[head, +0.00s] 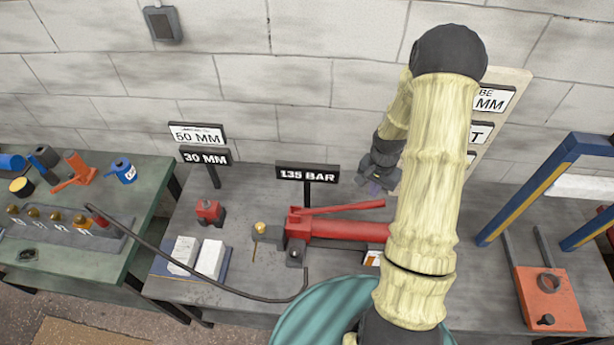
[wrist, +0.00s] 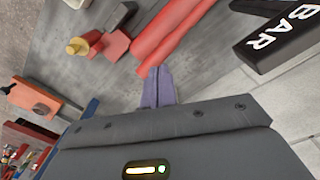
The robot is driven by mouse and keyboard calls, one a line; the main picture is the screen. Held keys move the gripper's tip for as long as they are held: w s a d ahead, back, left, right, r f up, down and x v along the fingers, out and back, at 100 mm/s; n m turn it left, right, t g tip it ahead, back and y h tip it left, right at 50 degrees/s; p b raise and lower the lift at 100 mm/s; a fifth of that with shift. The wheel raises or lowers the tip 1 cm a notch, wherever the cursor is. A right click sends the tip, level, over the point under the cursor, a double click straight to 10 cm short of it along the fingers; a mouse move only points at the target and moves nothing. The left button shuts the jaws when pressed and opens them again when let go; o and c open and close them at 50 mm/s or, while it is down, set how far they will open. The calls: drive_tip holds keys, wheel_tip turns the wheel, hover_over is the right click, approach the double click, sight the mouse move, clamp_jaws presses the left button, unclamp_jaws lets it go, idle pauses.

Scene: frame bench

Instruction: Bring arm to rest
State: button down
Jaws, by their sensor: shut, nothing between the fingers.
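My arm (head: 425,180) is a pale yellow limb with dark joints, raised in front of the bench in the head view. It bends at a dark elbow near the top and comes down behind itself to the wrist. My gripper (head: 374,188) hangs above the bench, near the far end of the red pump handle, and is partly hidden by the arm. In the wrist view, the purple-grey fingers (wrist: 158,88) are together with nothing between them. They appear over the bench beside the red pump (wrist: 172,42), apart from it as far as I can tell.
The red hand pump (head: 345,230) lies on the grey bench (head: 225,292), with a black hose running left. The "135 BAR" sign (head: 307,174) stands close left of my gripper. A blue frame (head: 530,190) and orange block (head: 550,298) are at right. A green table (head: 130,232) holds tools.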

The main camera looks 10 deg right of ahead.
idle(0.8)
drive_tip(key=s+a+r+n+t+b, duration=0.2)
drive_tip(key=s+a+r+n+b, duration=0.2)
drive_tip(key=s+a+r+n, duration=0.5)
drive_tip(key=s+a+r, duration=0.3)
drive_tip(key=a+r, duration=0.1)
drive_tip(key=r, duration=0.1)
drive_tip(key=shift+s+a+r+t, duration=0.25)
drive_tip(key=shift+a+r+t, duration=0.05)
drive_tip(key=shift+a+r, duration=0.1)
idle(5.4)
